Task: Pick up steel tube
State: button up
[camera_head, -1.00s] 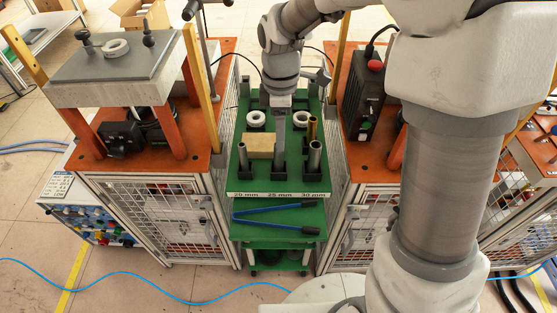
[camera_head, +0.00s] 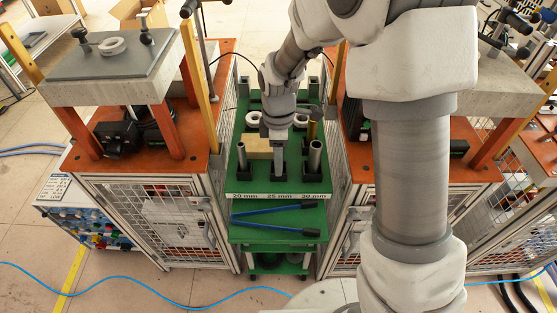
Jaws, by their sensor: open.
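A green stand (camera_head: 238,183) is labelled 20 mm, 25 mm and 30 mm along its front edge. A grey steel tube (camera_head: 241,154) stands upright in a black holder at the 20 mm place. A wider steel tube (camera_head: 314,157) stands upright at the 30 mm place. My gripper (camera_head: 278,147) points down over the middle, 25 mm place, between these two tubes. It is open. A black holder (camera_head: 278,175) shows below it. My gripper hides most of this spot, and I cannot tell its fingers from any tube there.
A tan block (camera_head: 257,146) and white rings (camera_head: 253,118) lie behind the front tubes. Orange-topped benches (camera_head: 105,165) flank the stand closely.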

grip_shut()
jog(key=shift+r, duration=0.1)
dwell(0.3)
notch_tip(320, 180, up, 17)
jog(key=p, duration=0.8)
jog(key=shift+r, duration=0.15)
